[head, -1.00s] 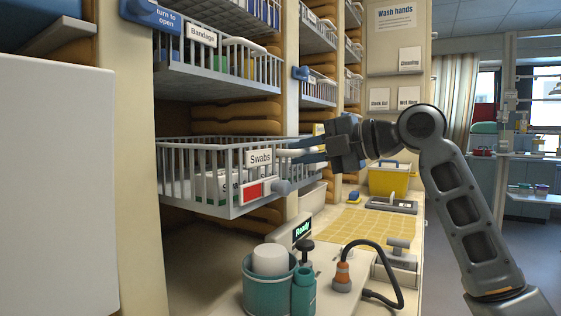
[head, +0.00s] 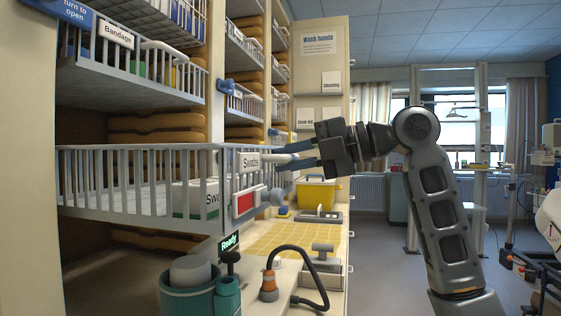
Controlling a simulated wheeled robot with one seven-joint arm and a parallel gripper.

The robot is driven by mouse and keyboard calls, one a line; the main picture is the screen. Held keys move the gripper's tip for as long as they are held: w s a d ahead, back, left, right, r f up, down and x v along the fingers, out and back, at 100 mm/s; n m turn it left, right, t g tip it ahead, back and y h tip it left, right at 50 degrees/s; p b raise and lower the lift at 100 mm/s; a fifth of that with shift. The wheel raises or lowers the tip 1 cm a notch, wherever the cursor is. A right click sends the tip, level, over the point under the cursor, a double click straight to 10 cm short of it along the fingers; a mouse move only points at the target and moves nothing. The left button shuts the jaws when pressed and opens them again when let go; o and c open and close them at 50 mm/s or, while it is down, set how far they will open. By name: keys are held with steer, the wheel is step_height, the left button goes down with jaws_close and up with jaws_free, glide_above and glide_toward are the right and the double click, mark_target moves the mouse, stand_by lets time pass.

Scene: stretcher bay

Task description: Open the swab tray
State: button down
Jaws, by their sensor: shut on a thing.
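The fingers hide part of the handle.
The "Bandage" tray (head: 150,80) sits above. Below are a teal cup (head: 188,295), a "Ready" display (head: 229,242), a cabled device (head: 269,285) and a yellow box (head: 317,192).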

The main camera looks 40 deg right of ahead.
stand_by(0.3)
steer(key=c, duration=1.2)
jaws_free()
steer(key=shift+v, duration=3.95)
